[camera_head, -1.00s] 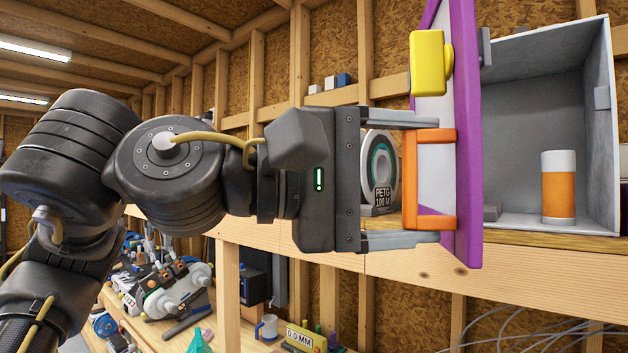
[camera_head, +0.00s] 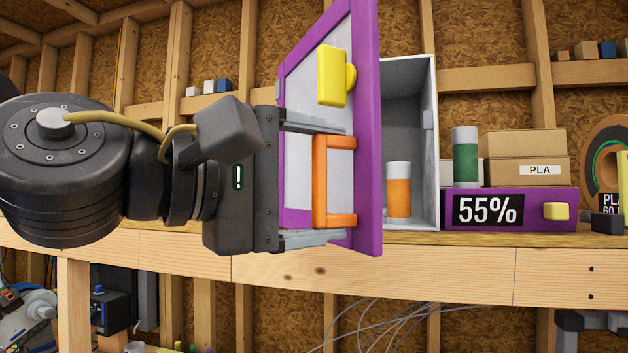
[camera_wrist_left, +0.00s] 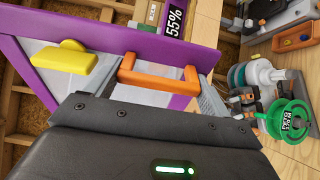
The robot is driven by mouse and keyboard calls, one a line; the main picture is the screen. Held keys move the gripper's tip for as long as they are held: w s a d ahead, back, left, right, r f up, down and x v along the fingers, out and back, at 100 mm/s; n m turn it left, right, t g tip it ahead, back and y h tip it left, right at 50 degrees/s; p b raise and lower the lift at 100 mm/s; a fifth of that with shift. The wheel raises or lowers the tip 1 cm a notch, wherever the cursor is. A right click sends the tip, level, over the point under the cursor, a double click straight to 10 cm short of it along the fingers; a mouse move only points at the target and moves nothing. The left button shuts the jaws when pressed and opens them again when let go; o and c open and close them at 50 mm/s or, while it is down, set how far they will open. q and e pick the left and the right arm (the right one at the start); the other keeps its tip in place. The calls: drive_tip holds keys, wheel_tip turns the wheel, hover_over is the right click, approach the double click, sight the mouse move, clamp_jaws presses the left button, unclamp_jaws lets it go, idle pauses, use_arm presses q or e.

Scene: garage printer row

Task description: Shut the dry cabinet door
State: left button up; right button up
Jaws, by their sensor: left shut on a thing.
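The dry cabinet (camera_head: 433,140) is a grey box on the wooden shelf, and its inside shows past the door. Its door (camera_head: 368,130) has a purple frame and a pale panel, and stands partly open. The door carries an orange handle (camera_head: 320,180) and a yellow latch-like knob (camera_head: 333,76) above it. My left gripper (camera_head: 318,182) is shut on the orange handle, with one finger above and one below. The handle (camera_wrist_left: 158,78) also shows between the fingers in the left wrist view. An orange and white canister (camera_head: 398,190) stands inside the cabinet. My right gripper is not in view.
Right of the cabinet, a purple unit reading 55% (camera_head: 515,209) bears a green canister (camera_head: 466,155) and cardboard boxes (camera_head: 525,157). A spool (camera_head: 605,150) stands at far right. The shelf's front edge (camera_head: 420,263) runs below the door.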

use_arm(q)
drive_tip(key=o, duration=1.1)
drive_tip(key=shift+s+d+f, duration=0.1)
drive_tip(key=shift+o, duration=1)
drive_tip(key=shift+d, duration=0.15)
drive_tip(key=shift+s+a+b, duration=0.2)
drive_tip(key=shift+a+b, duration=0.15)
drive_tip(key=shift+a, duration=0.15)
drive_tip(key=b+v, duration=0.4)
drive_tip(key=v, duration=0.5)
drive_tip(key=shift+s+a, duration=0.25)
drive_tip(key=shift+s, duration=0.05)
